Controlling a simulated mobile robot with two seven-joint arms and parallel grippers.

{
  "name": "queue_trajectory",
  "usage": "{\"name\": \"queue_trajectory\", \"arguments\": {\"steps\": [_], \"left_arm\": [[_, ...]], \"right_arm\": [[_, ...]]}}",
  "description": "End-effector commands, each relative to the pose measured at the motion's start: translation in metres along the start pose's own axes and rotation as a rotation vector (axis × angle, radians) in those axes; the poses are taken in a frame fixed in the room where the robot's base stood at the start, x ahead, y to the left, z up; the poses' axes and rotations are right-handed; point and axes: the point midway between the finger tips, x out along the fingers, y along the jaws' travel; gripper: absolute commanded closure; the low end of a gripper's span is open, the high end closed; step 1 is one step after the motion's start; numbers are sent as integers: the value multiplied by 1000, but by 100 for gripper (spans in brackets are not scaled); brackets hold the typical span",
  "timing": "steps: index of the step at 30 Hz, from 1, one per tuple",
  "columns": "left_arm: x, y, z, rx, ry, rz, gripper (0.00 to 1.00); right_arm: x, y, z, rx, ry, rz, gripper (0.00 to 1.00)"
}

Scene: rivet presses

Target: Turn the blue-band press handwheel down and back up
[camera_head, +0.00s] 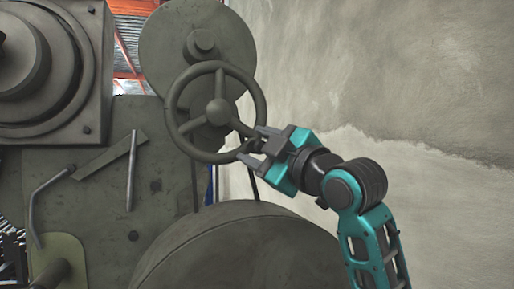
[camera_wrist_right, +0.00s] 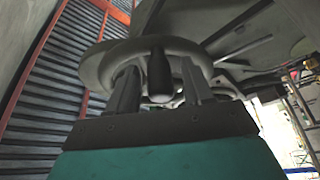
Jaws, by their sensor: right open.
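The handwheel (camera_head: 218,108) is a dark grey-green ring with spokes and a central hub, mounted on the press (camera_head: 165,190). My right gripper (camera_head: 253,146) is open at the lower right of the wheel's rim. In the right wrist view, its two fingers stand apart with a dark rounded handle (camera_wrist_right: 158,74) between them, in front of the pale curved rim (camera_wrist_right: 190,46). I cannot tell whether the fingers touch the handle or rim. No blue band shows clearly on the press. My left gripper is not in view.
A large rounded drum (camera_head: 240,250) lies below the wheel. A round disc (camera_head: 198,38) is behind its top. A bent lever (camera_head: 45,190) and a straight rod (camera_head: 131,170) are on the left. A bare concrete wall (camera_head: 400,80) is on the right.

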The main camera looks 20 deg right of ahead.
Motion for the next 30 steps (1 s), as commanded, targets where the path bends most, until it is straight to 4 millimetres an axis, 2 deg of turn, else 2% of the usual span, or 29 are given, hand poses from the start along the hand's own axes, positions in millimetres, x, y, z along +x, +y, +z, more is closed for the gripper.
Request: {"name": "queue_trajectory", "arguments": {"steps": [11, 27, 30], "left_arm": [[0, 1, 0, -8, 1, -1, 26], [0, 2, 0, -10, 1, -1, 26], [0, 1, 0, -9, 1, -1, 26]], "right_arm": [[6, 0, 0, 0, 1, 1, 49], [5, 0, 0, 0, 0, 0, 100], [5, 0, 0, 0, -1, 0, 100]]}}
